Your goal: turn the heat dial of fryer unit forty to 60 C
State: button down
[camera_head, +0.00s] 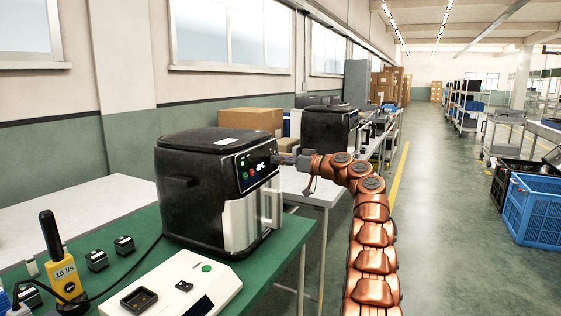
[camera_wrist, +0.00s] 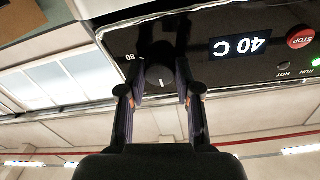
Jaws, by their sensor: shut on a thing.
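The black fryer (camera_head: 205,190) stands on the green bench, its control panel facing my arm. Its display (camera_wrist: 240,46) reads 40 C, upside down in the wrist view. The round dark heat dial (camera_wrist: 158,76) has a pale pointer mark, and an "80" label is printed beside it. My gripper (camera_wrist: 160,88) is shut on the dial, with one finger on each side of it. In the head view my gripper (camera_head: 284,159) reaches the panel from the right, and the dial is hidden there.
A red STOP button (camera_wrist: 300,38) and a green RUN light (camera_wrist: 316,62) sit on the same panel. A second black fryer (camera_head: 328,124) stands behind. The aisle at right is open.

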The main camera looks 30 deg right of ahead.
jog(key=shift+a+r+m, duration=0.1)
jog(key=shift+r+m, duration=0.15)
jog(key=shift+m, duration=0.75)
jog(key=m+h+p, duration=0.1)
jog(key=m+p, duration=0.3)
jog(key=m, duration=0.1)
jog(key=m+p, duration=0.5)
jog(key=shift+r+g+h, duration=0.15)
jog(key=shift+g+h, duration=0.25)
jog(key=c, duration=0.8)
grip_release()
jog(key=shift+s, duration=0.1)
